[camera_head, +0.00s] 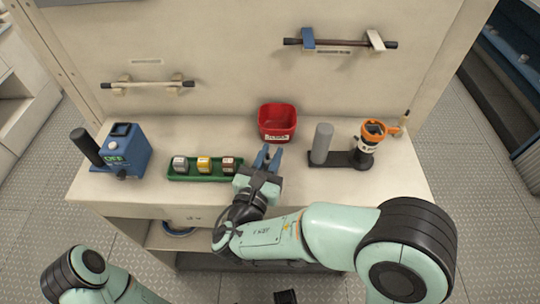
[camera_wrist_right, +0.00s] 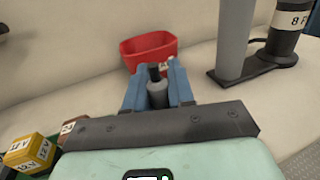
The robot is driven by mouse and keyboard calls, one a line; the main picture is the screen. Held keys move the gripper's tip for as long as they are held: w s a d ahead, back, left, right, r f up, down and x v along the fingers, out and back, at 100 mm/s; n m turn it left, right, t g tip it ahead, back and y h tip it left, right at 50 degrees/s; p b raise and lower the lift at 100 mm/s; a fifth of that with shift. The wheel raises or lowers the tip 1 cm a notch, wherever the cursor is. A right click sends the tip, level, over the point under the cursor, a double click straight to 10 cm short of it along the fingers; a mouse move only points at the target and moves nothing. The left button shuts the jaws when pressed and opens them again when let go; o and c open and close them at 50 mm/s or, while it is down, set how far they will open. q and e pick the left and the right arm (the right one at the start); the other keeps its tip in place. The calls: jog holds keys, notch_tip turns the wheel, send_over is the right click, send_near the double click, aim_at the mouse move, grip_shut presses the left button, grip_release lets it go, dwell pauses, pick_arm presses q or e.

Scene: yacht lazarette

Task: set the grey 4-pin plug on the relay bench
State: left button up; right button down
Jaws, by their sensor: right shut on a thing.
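My right gripper (camera_head: 268,158) is above the bench (camera_head: 140,197), between the green tray and the grey post. In the right wrist view, its blue fingers (camera_wrist_right: 158,92) are shut on a grey cylindrical piece with a dark top (camera_wrist_right: 157,95), which looks like the grey plug. Its pins cannot be made out, and the fingers hide part of it. In the head view the held piece is hardly visible. Part of my left arm shows at the lower left, but its gripper cannot be made out.
A red bin (camera_head: 277,122) stands behind my right gripper. A green tray (camera_head: 205,177) holds grey, yellow and brown blocks. A blue box (camera_head: 123,150) stands at the left. A grey post (camera_head: 321,143) and orange-topped device (camera_head: 372,134) stand at the right. Rails cross the back wall.

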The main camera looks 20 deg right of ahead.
jog(key=shift+f, duration=0.2)
jog(key=c, duration=1)
grip_release()
jog(key=shift+o, duration=0.2)
jog(key=shift+r, duration=0.15)
jog(key=shift+s+a+r, duration=0.1)
jog(key=shift+a, duration=0.05)
jog(key=v, duration=1.1)
jog(key=shift+s+a+p, duration=0.2)
jog(key=shift+s+p, duration=0.1)
